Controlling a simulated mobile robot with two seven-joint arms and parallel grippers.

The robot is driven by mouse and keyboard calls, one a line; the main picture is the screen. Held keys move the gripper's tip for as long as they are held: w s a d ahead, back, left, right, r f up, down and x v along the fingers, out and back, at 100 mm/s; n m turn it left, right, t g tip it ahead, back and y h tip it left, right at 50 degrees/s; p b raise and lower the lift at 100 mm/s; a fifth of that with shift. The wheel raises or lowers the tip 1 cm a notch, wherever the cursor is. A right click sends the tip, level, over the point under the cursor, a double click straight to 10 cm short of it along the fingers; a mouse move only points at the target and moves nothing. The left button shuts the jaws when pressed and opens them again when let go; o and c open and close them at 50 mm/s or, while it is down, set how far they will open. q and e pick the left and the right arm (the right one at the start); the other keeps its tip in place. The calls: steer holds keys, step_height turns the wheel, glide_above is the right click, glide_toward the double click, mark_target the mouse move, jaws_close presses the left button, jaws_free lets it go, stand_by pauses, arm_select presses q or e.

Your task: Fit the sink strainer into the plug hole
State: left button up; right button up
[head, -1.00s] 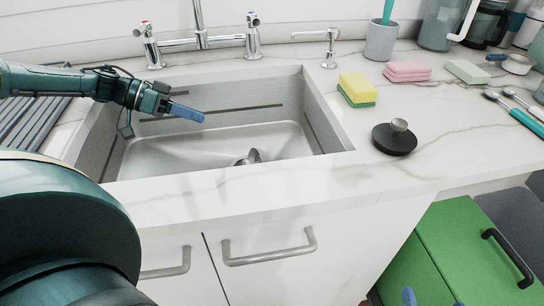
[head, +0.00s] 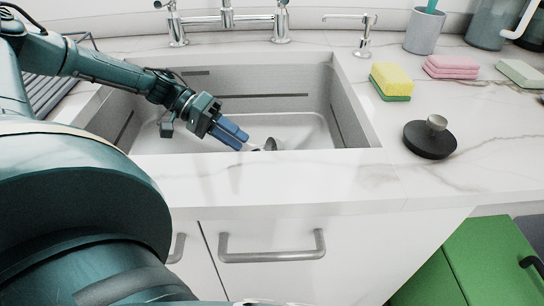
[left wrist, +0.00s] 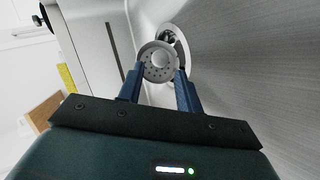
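The sink strainer (left wrist: 158,62) is a round, perforated metal disc with a pale central knob, seen in the left wrist view. It overlaps the plug hole (left wrist: 182,37), a metal ring behind it, and looks off-centre from it. My left gripper (head: 246,142) reaches down into the sink in the head view. In the head view a dark metal shape (head: 270,145) shows at the drain, partly hidden by the sink's front edge. My right gripper is out of view.
The steel sink (head: 350,105) has a raised counter edge in front and taps (head: 280,22) behind. To its right are a black plug-like disc with a knob (head: 430,140), a yellow-green sponge (head: 391,82), pink sponges (head: 450,66) and a grey cup (head: 424,32).

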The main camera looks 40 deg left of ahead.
arm_select(q)
steer(key=b+x, duration=0.2)
steer(key=x, duration=0.2)
steer(key=shift+f, duration=0.2)
steer(key=shift+w+d, duration=0.2)
steer(key=shift+d, duration=0.1)
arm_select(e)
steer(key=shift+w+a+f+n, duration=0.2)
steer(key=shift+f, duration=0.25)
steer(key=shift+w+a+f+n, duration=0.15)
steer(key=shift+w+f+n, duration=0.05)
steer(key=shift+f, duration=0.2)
arm_select(q)
jaws_close()
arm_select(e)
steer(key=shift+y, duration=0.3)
